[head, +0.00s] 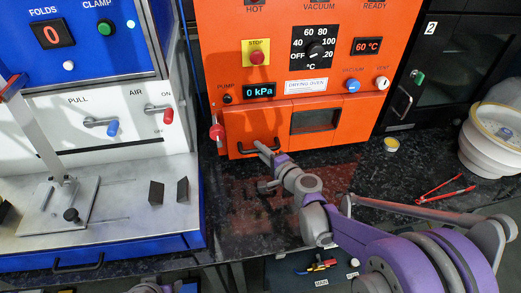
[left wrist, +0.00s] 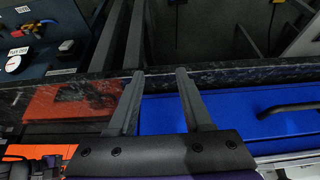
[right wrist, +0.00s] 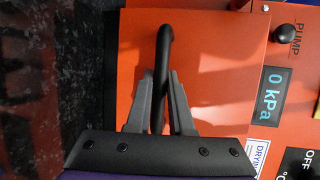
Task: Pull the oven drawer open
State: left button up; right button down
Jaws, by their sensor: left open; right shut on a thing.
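The orange drying oven (head: 285,60) stands on the black bench at the back middle of the head view. Its drawer front (head: 240,122) is the lower left panel, with a black bar handle (right wrist: 164,45). My right gripper (head: 262,149) is at the drawer front. In the right wrist view, its grey fingers (right wrist: 160,100) are closed on the handle, one on each side. I cannot tell how far the drawer stands out. My left gripper (left wrist: 160,75) is open and empty, away from the oven, near the blue machine's edge.
A blue and white machine (head: 90,125) stands left of the oven. Red tongs (head: 445,188), a small yellow-rimmed tin (head: 391,144) and a white bowl (head: 488,140) lie at right. A dark cabinet (head: 455,65) stands behind them. Bare bench lies in front of the oven.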

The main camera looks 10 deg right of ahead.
pick_arm(q)
jog(key=shift+w+r+p, duration=0.1)
jog(key=shift+r+p, duration=0.75)
jog(key=shift+r, duration=0.05)
pick_arm(e)
jog(key=s, duration=2.4)
jog(key=shift+w, duration=0.1)
jog(key=c, duration=0.8)
grip_release()
